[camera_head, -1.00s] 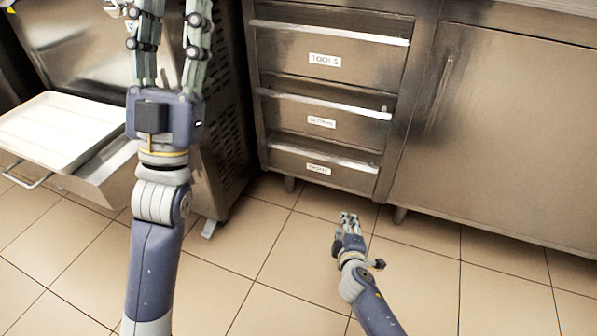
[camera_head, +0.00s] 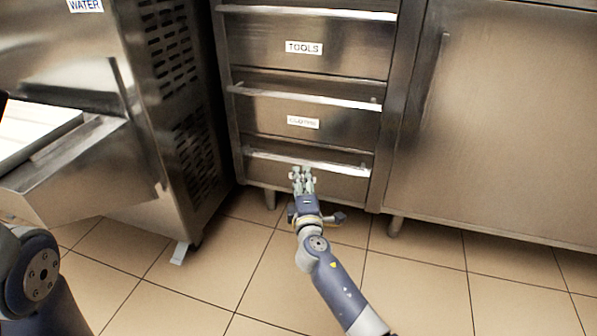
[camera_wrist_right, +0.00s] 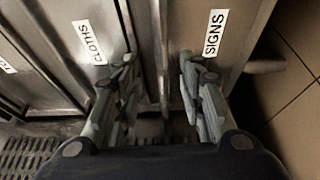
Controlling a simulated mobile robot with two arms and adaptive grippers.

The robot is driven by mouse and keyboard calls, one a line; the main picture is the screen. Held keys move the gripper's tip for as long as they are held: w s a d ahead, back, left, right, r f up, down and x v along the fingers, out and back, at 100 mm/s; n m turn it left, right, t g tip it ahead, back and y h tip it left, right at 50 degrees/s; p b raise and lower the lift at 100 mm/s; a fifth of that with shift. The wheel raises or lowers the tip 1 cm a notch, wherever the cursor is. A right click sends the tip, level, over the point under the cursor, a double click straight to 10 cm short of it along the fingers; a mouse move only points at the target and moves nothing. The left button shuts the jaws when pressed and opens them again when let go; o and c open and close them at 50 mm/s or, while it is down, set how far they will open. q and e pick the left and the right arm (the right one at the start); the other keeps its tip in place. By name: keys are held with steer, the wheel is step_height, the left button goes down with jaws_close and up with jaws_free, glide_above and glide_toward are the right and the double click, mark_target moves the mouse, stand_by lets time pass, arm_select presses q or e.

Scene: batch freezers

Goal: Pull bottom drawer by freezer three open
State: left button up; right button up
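The bottom drawer (camera_head: 345,187) is the lowest of the steel drawer stack and looks shut. Its bright bar handle (camera_head: 270,157) runs along its top edge. In the right wrist view its front carries the label SIGNS (camera_wrist_right: 214,33). My right gripper (camera_head: 302,172) is at the handle's middle and covers the label in the head view. In the right wrist view my right gripper (camera_wrist_right: 158,66) has its fingers spread, one on each side of the handle strip. I cannot tell whether they touch it. My left gripper is out of view.
The TOOLS drawer (camera_head: 350,62) and the CLOTHS drawer (camera_head: 350,125) above are shut. A steel cabinet door (camera_head: 500,130) is to the right. The tiled floor in front is clear.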

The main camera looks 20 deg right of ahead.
mark_target(299, 164)
steer(key=b+x, duration=0.2)
steer(key=x, duration=0.4)
steer(key=shift+w+b, duration=0.3)
steer(key=shift+w, duration=0.05)
jaws_close()
